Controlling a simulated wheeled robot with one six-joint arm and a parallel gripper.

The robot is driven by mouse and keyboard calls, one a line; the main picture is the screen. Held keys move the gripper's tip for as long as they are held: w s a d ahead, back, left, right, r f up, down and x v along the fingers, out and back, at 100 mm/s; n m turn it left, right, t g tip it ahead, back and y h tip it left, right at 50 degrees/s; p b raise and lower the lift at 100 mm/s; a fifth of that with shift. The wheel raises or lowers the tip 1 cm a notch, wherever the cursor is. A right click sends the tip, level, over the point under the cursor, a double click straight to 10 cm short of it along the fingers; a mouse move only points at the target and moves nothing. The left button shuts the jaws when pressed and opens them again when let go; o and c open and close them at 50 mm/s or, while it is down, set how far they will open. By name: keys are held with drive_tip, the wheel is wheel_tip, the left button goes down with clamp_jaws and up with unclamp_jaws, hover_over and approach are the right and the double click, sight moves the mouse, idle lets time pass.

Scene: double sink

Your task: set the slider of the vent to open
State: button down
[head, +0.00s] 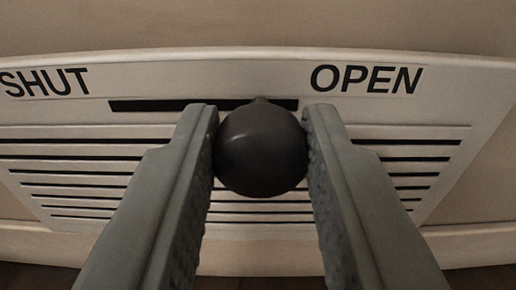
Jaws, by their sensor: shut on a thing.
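The vent (450,135) is a pale panel with dark horizontal slats, seen in the head view. Its label reads SHUT at the upper left and OPEN at the upper right. A dark slot (150,106) runs between the two words. The slider (260,150) is a round dark knob toward the right part of the slot, with a short bit of slot showing to its right. My gripper (261,145) is shut on the knob, one finger on each side. The fingers hide part of the slats and the slot.
A plain beige wall (250,25) lies above the vent. A pale ledge or trim (480,245) runs below it, with a dark strip under that at the bottom corners. Nothing else stands near the knob.

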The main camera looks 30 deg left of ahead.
drive_tip(key=shift+w+d, duration=0.4)
drive_tip(key=shift+d, duration=0.25)
drive_tip(key=c, duration=1.1)
unclamp_jaws()
drive_tip(key=shift+w+d, duration=0.1)
drive_tip(key=shift+d, duration=0.1)
